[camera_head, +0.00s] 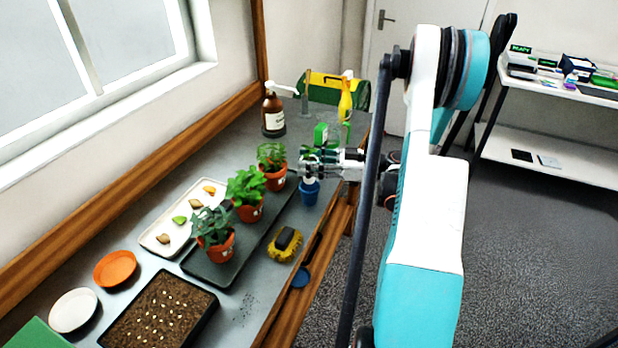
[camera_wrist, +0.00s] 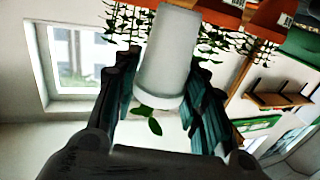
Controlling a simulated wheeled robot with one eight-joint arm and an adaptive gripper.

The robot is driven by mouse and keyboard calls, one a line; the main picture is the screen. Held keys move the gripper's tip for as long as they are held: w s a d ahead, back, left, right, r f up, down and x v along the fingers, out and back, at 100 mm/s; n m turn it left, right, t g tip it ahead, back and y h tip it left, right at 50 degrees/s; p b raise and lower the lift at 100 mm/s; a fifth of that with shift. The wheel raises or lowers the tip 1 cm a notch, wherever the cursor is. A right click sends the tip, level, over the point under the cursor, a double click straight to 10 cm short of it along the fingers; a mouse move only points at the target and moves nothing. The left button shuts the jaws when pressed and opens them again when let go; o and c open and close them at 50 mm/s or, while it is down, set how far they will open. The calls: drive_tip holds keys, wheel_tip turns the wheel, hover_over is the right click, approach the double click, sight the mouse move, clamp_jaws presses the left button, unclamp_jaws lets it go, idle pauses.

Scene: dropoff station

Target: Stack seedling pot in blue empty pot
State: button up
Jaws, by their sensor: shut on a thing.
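My gripper (camera_head: 312,165) is over the far right part of the grey bench, shut on a pale grey-white pot. The wrist view shows this seedling pot (camera_wrist: 170,55) between the two dark fingers of my gripper (camera_wrist: 165,80), with a few small green leaves at its end near the palm. The blue pot (camera_head: 309,193) stands upright on the bench near the right edge, directly below my gripper in the head view. Its rim is partly covered by the gripper, so I cannot tell the gap between the pots or whether they touch.
Several potted plants in terracotta pots (camera_head: 221,248) stand left of the blue pot on a black tray (camera_head: 205,272). A brown bottle (camera_head: 273,115) and a green-yellow toolbox (camera_head: 318,94) stand behind.

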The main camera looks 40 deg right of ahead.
wheel_tip(320, 180, down, 4)
drive_tip(key=shift+f+b, duration=0.2)
drive_tip(key=shift+b, duration=0.5)
drive_tip(key=shift+r, duration=0.1)
drive_tip(key=shift+f+b, duration=0.4)
drive_tip(key=shift+f+b, duration=0.25)
drive_tip(key=shift+b, duration=0.05)
drive_tip(key=o, duration=1.1)
